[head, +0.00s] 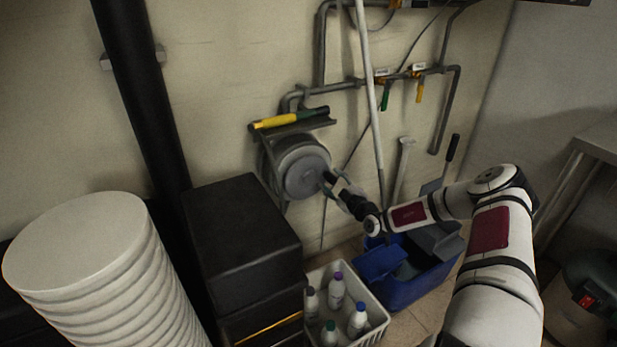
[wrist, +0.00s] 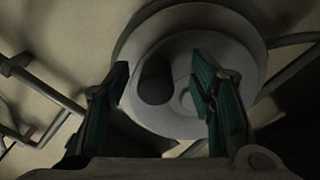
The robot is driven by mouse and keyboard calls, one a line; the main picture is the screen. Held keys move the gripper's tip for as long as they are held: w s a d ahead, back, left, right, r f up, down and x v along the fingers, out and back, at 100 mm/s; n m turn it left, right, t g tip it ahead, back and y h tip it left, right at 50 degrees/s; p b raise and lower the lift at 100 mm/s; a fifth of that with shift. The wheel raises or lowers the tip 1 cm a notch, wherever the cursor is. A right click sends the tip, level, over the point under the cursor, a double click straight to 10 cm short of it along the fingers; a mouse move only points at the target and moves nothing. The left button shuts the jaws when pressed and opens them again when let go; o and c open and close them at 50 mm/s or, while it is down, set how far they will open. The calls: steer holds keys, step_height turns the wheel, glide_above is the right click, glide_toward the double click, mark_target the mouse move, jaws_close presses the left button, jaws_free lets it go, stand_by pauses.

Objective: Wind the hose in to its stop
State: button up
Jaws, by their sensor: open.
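The grey hose reel (head: 303,168) is mounted on the wall, left of my gripper. In the wrist view its round pale face (wrist: 215,110) fills the middle. A dark, stubby crank knob (wrist: 155,80) stands out from that face. My gripper (head: 331,181) is in front of the reel. In the wrist view its green-padded fingers (wrist: 160,70) are spread, with the knob between them and gaps visible on both sides. In the head view my gripper hides the knob. I cannot make out the hose or its stop.
A bracket with a yellow-and-black bar (head: 290,120) sits above the reel. Pipes with valves (head: 397,75) and a pale pole (head: 370,100) are to the right. Below are a black box (head: 241,225), a crate of bottles (head: 375,325) and a blue bucket (head: 420,285). White lids (head: 85,240) stack left.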

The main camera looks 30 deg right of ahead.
steer(key=s+p, duration=0.4)
steer(key=s, duration=0.4)
steer(key=shift+d, duration=0.1)
steer(key=shift+w+r, duration=0.1)
stand_by(0.4)
